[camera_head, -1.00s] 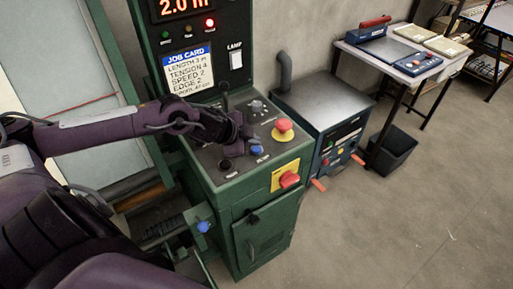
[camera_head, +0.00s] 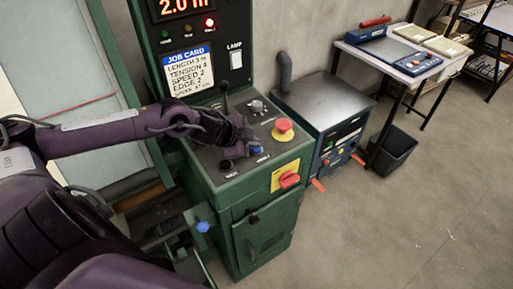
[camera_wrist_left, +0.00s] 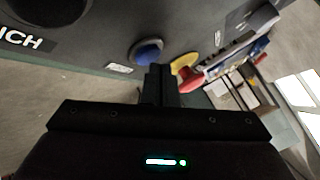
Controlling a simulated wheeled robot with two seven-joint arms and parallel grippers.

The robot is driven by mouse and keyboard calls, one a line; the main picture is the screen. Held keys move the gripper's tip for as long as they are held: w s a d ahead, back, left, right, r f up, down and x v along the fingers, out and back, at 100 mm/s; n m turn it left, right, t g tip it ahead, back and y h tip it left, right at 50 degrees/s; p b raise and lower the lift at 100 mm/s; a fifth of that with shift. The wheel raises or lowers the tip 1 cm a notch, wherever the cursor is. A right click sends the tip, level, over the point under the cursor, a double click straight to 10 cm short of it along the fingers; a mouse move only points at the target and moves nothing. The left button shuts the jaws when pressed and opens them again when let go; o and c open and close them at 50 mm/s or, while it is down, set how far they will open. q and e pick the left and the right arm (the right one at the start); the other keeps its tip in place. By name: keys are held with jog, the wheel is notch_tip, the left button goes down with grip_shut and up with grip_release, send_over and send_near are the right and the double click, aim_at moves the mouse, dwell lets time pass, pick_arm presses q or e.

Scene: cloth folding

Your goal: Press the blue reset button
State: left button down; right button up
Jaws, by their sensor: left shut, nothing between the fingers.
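The blue button (camera_head: 257,150) sits on the sloped top panel of the green machine (camera_head: 265,195), left of the red mushroom button on that panel. It also shows in the left wrist view (camera_wrist_left: 148,52), just beyond and left of my fingertips. My left gripper (camera_head: 246,140) is over the panel, just beside the blue button. Its two fingers are together with nothing between them, as the left wrist view (camera_wrist_left: 160,76) shows. I cannot tell whether the fingers touch the button or the panel. My right gripper is not in view.
A red mushroom button (camera_head: 283,126) and a red switch on a yellow plate (camera_head: 289,180) are close by. A dark knob (camera_head: 226,166) and a black lever (camera_head: 224,92) are also near. A grey-topped machine (camera_head: 322,98) stands to the right. Open floor lies at the lower right.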

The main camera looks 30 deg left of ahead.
aim_at(253, 150)
pick_arm(q)
jog(key=shift+f, duration=0.5)
jog(key=shift+r, duration=0.1)
dwell(0.5)
jog(key=shift+r+p, duration=0.8)
jog(key=shift+r, duration=0.1)
notch_tip(253, 150, up, 5)
jog(key=p, duration=0.5)
dwell(0.6)
